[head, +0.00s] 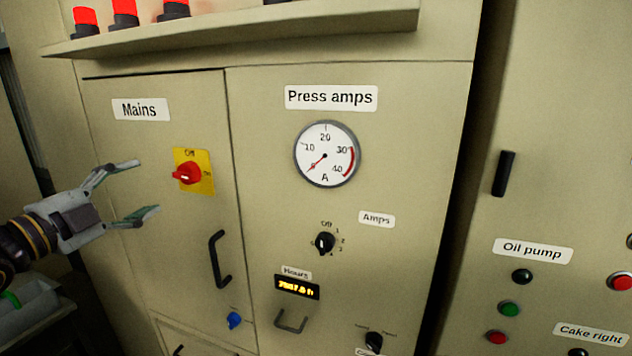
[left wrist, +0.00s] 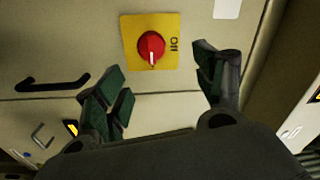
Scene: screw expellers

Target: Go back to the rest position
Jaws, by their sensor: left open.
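My left gripper (head: 148,190) is open and empty in front of the cabinet, to the left of the red mains switch (head: 187,173) on its yellow plate. The fingers are apart from the switch. In the left wrist view the open fingers (left wrist: 165,90) frame the cabinet front, with the red knob (left wrist: 151,47) beyond them. My right gripper is not in view.
The cabinet has a black door handle (head: 219,260), a press amps gauge (head: 326,154), an amps selector (head: 325,243) and a blue key-like knob (head: 234,320). A ledge (head: 250,32) with red-topped items juts out above. Another panel with oil pump buttons (head: 509,308) stands at the right.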

